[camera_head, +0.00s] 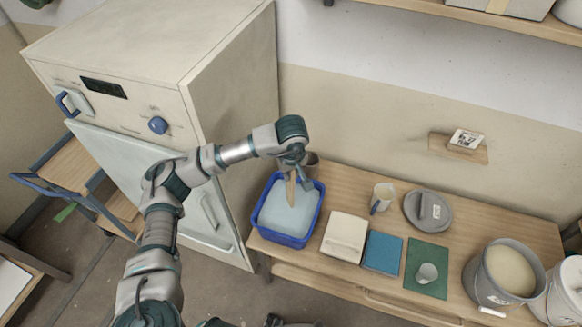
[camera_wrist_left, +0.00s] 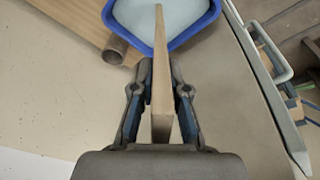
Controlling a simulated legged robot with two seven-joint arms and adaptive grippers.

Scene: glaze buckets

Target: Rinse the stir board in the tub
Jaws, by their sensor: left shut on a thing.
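The stir board (camera_head: 291,191) is a narrow, flat wooden strip. My left gripper (camera_head: 297,178) is shut on it and holds it pointing down over the blue tub (camera_head: 284,239). The tub stands at the left end of the bench and holds pale blue water (camera_head: 285,217). In the left wrist view the board (camera_wrist_left: 160,75) runs between both fingers of the gripper (camera_wrist_left: 159,95), with its far end over the water. I cannot tell whether its tip touches the water. My right gripper is not in view.
A dark cup (camera_head: 311,160) stands close behind the tub. A bucket (camera_head: 488,283) stands far right. The kiln-like cabinet (camera_head: 232,100) rises left of the tub.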

